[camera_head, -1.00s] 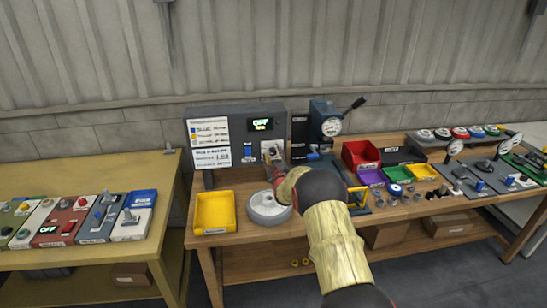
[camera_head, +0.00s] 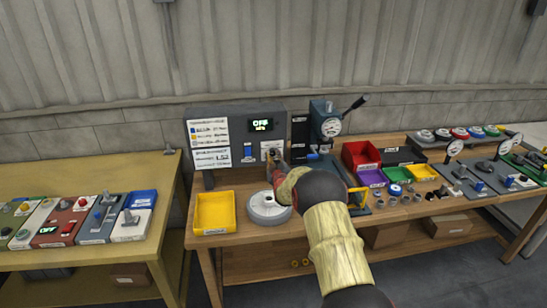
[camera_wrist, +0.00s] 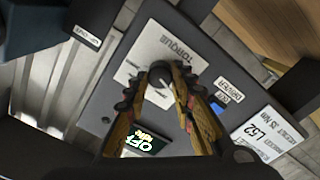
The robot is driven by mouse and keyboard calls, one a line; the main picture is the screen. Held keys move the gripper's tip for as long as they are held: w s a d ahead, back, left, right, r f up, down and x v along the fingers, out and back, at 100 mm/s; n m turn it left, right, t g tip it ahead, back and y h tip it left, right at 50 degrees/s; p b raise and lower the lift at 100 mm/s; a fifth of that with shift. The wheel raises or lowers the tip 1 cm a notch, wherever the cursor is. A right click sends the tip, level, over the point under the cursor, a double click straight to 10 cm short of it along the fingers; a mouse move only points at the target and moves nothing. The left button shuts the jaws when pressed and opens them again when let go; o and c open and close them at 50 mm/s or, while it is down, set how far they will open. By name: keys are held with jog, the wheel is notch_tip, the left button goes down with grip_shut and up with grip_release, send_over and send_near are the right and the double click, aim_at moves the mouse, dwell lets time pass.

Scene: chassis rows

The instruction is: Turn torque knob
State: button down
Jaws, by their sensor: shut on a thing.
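The torque knob (camera_wrist: 160,73) is a dark round knob on a white plate lettered TORQUE (camera_wrist: 182,50), on the front of a dark grey panel box (camera_head: 231,118). In the wrist view my gripper (camera_wrist: 160,84) has its two fingers closed on either side of the knob, which sits between the fingertips. In the head view my gripper (camera_head: 274,160) reaches the plate below the display, and my arm hides part of it. The display (camera_head: 261,125) reads OFF in the head view, and it also shows in the wrist view (camera_wrist: 146,144).
A blue driver switch (camera_head: 248,151) is left of the knob. A grey round wheel (camera_head: 268,208) and a yellow bin (camera_head: 214,211) stand on the bench below. A gauge press (camera_head: 327,122) stands close on the right, with a red bin (camera_head: 361,155) beyond it.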

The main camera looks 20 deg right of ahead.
jog(key=m+b, duration=0.2)
jog(key=shift+f+m, duration=0.15)
jog(key=shift+m, duration=0.25)
jog(key=shift+m+b, duration=1.05)
jog(key=shift+m, duration=0.15)
jog(key=shift+m+b, duration=1)
jog(key=shift+m, duration=1.2)
jog(key=c, duration=1.5)
grip_release()
